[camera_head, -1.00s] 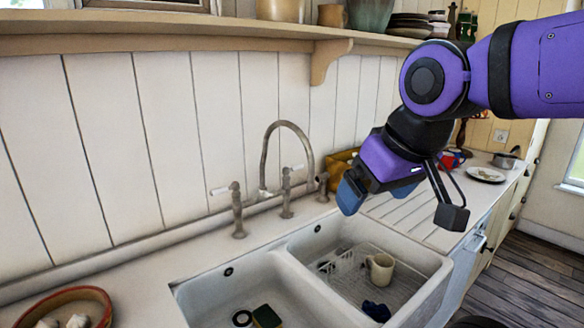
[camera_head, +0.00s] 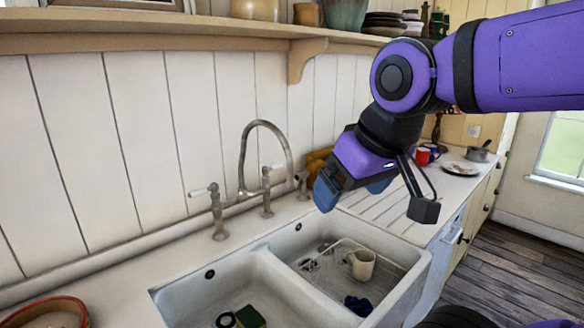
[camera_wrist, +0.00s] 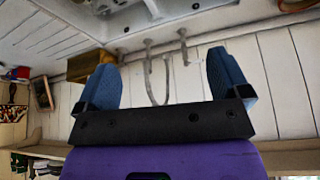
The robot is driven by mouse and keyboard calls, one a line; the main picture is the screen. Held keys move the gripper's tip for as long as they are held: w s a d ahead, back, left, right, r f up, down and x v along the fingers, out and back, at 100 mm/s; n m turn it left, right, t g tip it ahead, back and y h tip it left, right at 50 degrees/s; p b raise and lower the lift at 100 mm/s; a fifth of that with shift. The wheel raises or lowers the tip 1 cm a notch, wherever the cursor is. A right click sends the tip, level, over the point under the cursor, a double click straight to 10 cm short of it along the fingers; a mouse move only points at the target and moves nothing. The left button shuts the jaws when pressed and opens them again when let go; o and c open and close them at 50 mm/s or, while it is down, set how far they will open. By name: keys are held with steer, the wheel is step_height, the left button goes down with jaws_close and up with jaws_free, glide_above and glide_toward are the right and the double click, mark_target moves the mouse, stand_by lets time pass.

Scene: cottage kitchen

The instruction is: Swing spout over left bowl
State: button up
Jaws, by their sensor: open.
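The arched metal spout (camera_head: 268,124) rises behind the double sink; it also shows in the wrist view (camera_wrist: 150,85). The left bowl (camera_head: 190,298) is at the lower centre, partly cut off by the picture's bottom edge. The right bowl (camera_head: 318,240) lies beyond it. My gripper (camera_head: 352,190) is open and empty, to the right of the spout and above the back of the right bowl. In the wrist view its two blue fingers (camera_wrist: 166,82) stand apart, with the spout seen in the gap beyond them. They do not appear to touch it.
Tap handles (camera_head: 217,212) stand beside the spout. A wooden shelf (camera_head: 170,32) with pots runs above. A cream mug (camera_head: 362,264) and a wire rack sit in the right bowl. A dish (camera_head: 45,312) is at the lower left. The drainboard (camera_head: 385,215) is mostly bare.

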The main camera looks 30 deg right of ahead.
steer(key=c, duration=0.5)
steer(key=shift+w+a+f+m, duration=0.1)
steer(key=shift+w+f+m, duration=0.05)
steer(key=shift+w+m, duration=0.15)
steer(key=c, duration=0.4)
steer(key=w+f+m+g+y, duration=0.1)
steer(key=w+m, duration=0.1)
steer(key=w+a+f+m+g+y, duration=0.1)
steer(key=w+f+m, duration=0.1)
steer(key=w, duration=0.1)
steer(key=w+f+m+g+y, duration=0.1)
steer(key=w+m, duration=0.1)
steer(key=w, duration=0.1)
steer(key=shift+a+f+m+g+y, duration=0.15)
steer(key=shift+f+m+g+y, duration=0.15)
steer(key=shift+g+y, duration=0.1)
steer(key=shift+c, duration=0.3)
steer(key=m+t+y, duration=1)
steer(key=m, duration=0.9)
glide_toward(290, 166)
steer(key=x, duration=1)
steer(key=shift+w+d+f, duration=0.25)
steer(key=shift+w+f, duration=0.15)
steer(key=shift+c, duration=0.2)
